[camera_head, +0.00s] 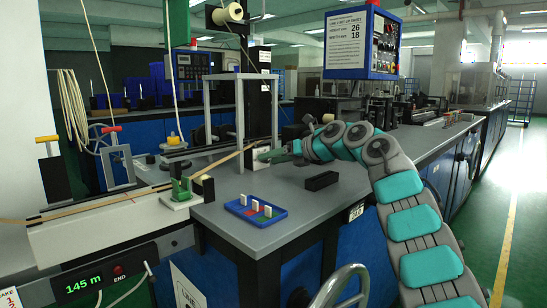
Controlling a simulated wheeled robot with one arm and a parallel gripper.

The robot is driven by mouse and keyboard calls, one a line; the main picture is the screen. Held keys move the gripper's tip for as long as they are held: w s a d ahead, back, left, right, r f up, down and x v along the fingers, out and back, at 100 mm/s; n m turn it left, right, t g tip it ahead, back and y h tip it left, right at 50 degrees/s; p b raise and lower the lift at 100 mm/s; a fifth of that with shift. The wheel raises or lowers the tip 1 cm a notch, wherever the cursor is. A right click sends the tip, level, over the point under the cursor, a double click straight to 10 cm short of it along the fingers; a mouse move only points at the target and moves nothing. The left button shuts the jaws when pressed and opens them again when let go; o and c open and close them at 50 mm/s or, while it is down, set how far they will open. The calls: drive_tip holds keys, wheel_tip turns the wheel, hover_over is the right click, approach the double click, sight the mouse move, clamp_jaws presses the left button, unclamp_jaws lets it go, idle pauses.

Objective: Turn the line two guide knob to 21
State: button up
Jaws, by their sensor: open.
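My arm reaches in from the lower right, and my gripper (264,155) is at the bench's far middle, next to the frame with grey posts. It is open, pointing left, small and partly merged with the pale fittings there. No guide knob or its scale can be made out; the gripper and wrist may cover it. A tan tape (228,158) runs from the lower left up to the fittings by my gripper. A white set-up sheet (347,40) on the blue box above shows the numbers 26 and 18; its smaller text is hard to read.
A blue tray (236,206) with coloured sections and white pieces lies on the grey bench (299,206). A black block (321,181) lies right of it. A green-and-white fitting (180,192) stands at the left corner. A handwheel (345,287) is in front.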

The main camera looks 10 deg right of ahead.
clamp_jaws()
idle(0.5)
